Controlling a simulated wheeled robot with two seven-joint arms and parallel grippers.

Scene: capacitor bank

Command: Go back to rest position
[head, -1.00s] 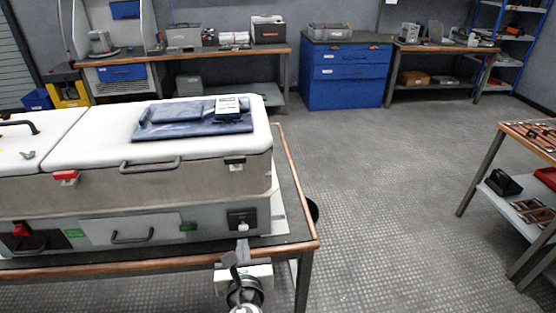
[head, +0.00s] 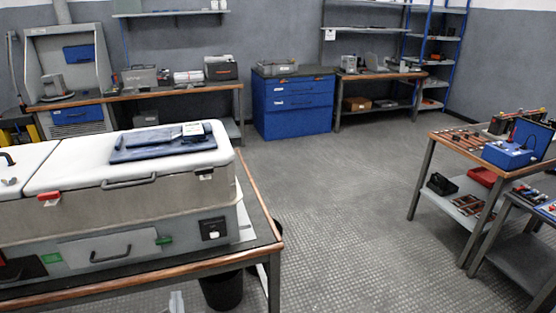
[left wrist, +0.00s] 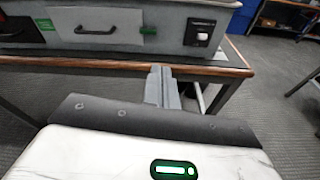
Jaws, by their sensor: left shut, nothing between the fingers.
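In the head view only the tip of my left gripper (head: 177,302) shows, at the bottom edge, just in front of the table with the capacitor bank. In the left wrist view my left gripper (left wrist: 160,72) points at the wooden table edge, with its two fingers together and nothing between them. The capacitor bank (head: 105,203) is a grey case with a white top, handles and a red latch. My right gripper is not in view.
The bank stands on a wood-edged table (head: 262,203). A black bin (head: 222,290) is on the floor beside it. A tool table (head: 437,155) stands at the right, and a blue cabinet (head: 293,107) at the back. The floor between is clear.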

